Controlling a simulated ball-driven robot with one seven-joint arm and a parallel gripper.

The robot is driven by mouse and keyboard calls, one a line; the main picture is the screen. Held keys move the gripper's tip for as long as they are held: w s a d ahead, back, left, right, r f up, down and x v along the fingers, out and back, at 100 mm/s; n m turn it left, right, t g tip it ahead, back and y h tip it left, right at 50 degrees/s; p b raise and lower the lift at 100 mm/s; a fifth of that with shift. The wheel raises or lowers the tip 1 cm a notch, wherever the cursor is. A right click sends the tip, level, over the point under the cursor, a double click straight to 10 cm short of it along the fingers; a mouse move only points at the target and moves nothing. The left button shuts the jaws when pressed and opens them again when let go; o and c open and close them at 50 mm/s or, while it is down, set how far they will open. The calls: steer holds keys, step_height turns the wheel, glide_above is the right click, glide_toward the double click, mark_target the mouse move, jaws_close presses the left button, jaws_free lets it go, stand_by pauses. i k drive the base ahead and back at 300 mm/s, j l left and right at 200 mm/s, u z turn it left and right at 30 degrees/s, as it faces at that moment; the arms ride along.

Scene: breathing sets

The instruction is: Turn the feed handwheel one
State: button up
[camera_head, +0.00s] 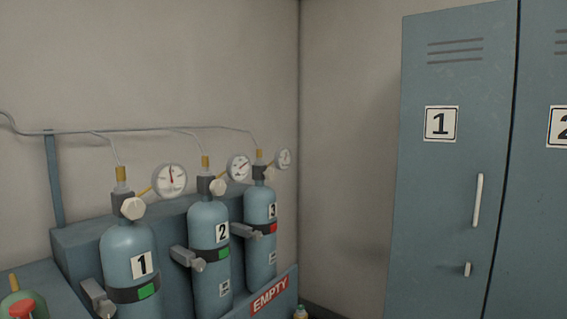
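Several knobs that could be handwheels show, and I cannot tell which is the feed handwheel. Gas cylinder 1 (127,246) stands upright at the left with a pale round knob (134,208) on its valve. A red handwheel-like part (22,309) sits on a green rounded top (14,298) at the bottom left, cut by the picture edge. My gripper is not in view.
Each cylinder has a pressure gauge, such as cylinder 1's gauge (170,180), and a clamped band. A thin pipe (150,130) runs along the wall. A panel marked EMPTY (270,295) stands in front. Blue-grey locker 1 (450,180) stands at the right.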

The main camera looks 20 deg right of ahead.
mark_target(133, 208)
steer(key=i+l, duration=0.2)
steer(key=i+l+u, duration=0.1)
steer(key=l, duration=0.35)
steer(key=i+l, duration=0.25)
steer(key=i+l+u, duration=0.1)
steer(key=l, duration=0.3)
steer(key=i+l, duration=0.25)
steer(key=l+u, duration=0.05)
